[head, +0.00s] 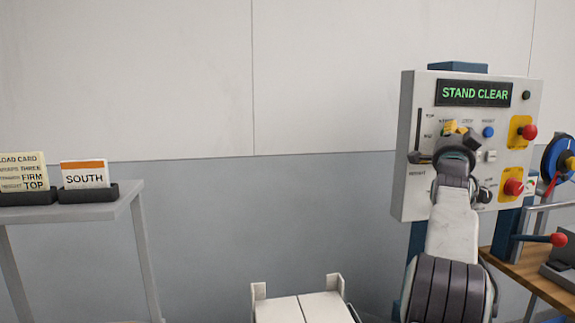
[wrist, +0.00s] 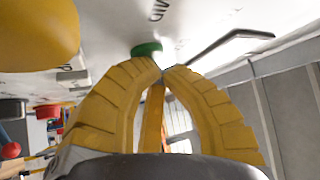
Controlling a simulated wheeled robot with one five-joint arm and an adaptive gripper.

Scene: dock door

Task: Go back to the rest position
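My gripper (head: 460,130) is in front of the grey control panel (head: 408,190) at the right, hiding part of its middle. In the wrist view its yellow fingers (wrist: 162,70) curve together and their tips meet, with nothing seen held between them. A green button (wrist: 147,48) shows just beyond the fingertips; I cannot tell whether they touch it. The panel's display (head: 474,93) reads "STAND CLEAR" in green.
The panel carries a black lever (head: 417,157), a blue button (head: 488,132) and red knobs (head: 530,131) on yellow plates. A blue reel (head: 556,160) and wooden bench (head: 535,272) stand right. A grey stand (head: 130,200) holds cards at left. Open wall lies between.

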